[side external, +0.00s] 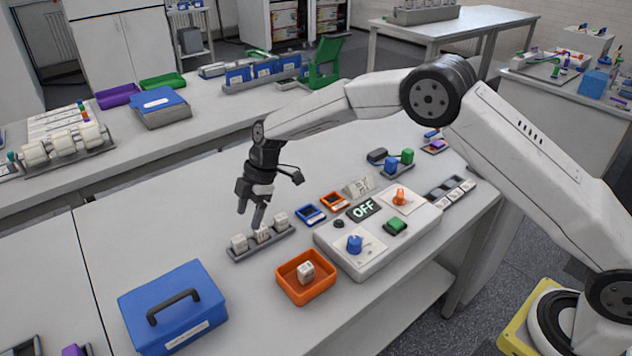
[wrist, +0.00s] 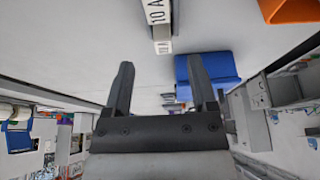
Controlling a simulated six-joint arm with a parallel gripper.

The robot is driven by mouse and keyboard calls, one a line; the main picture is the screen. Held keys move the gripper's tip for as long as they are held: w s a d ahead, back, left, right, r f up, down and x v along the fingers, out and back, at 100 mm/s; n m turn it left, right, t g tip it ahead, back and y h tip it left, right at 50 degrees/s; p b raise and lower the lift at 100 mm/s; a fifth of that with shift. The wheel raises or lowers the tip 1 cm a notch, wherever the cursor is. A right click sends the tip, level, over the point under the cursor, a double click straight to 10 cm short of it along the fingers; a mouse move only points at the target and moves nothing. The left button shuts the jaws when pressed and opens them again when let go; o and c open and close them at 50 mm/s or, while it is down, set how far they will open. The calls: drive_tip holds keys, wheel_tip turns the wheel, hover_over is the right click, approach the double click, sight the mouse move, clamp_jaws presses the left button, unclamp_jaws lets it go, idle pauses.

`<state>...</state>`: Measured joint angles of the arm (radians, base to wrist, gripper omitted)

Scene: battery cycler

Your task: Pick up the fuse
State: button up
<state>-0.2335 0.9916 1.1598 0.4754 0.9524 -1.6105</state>
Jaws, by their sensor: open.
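Three white fuses stand in a row in a grey rack (side external: 262,246) on the bench: a left one (side external: 239,243), a middle one (side external: 262,235) and a right one (side external: 281,220). Another white fuse (side external: 306,272) sits inside an orange bin (side external: 284,285). My gripper (side external: 251,216) is just above the rack, near the left and middle fuses, its fingers pointing down. In the wrist view its jaws (wrist: 160,82) are open with nothing between them. A fuse marked 10 A (wrist: 155,13) shows beyond the fingertips at the top edge. I cannot tell whether my fingertips touch any fuse.
A white control box (side external: 345,262) with an OFF display and knobs stands to the right. A blue case (side external: 172,318) with a black handle is at the front left; it also shows in the wrist view (wrist: 225,66). The bench left of the rack is clear.

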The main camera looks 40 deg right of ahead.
sight(243, 236)
drive_tip(key=shift+a+f, duration=0.15)
drive_tip(key=shift+f, duration=0.35)
drive_tip(key=shift+x, duration=2.6)
drive_tip(key=shift+s+a, duration=0.1)
drive_tip(key=shift+a, duration=0.05)
drive_tip(key=shift+r, duration=0.1)
clamp_jaws()
